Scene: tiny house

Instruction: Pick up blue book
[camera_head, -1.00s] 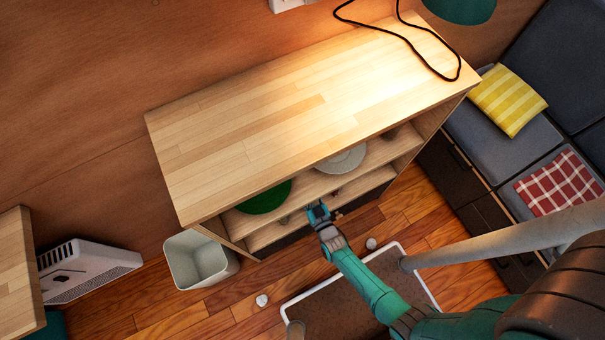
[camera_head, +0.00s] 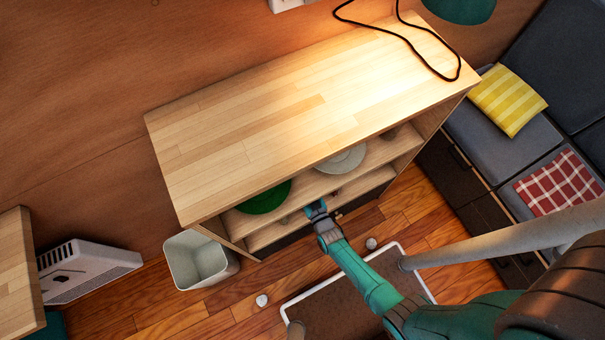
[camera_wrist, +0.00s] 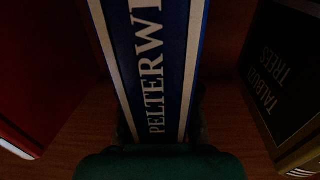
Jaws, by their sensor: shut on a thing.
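The blue book (camera_wrist: 160,60) fills the middle of the wrist view, its spine facing the camera with white lettering that reads "PELTERWI" before it runs out of the frame. My gripper (camera_head: 316,208) is shut on this book; the green part of the gripper shows at the bottom of the wrist view, just below the spine. In the head view my gripper is at the open front of the wooden shelf unit (camera_head: 290,115), at the level of the lower shelves. The book cannot be made out there.
A red book (camera_wrist: 45,80) stands left of the blue one, and a dark book marked "TALBUD TREES" (camera_wrist: 280,80) stands right, both with gaps. A green bowl (camera_head: 265,199) and a pale plate (camera_head: 343,160) sit on the upper shelf. A white bin (camera_head: 200,260) stands at left.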

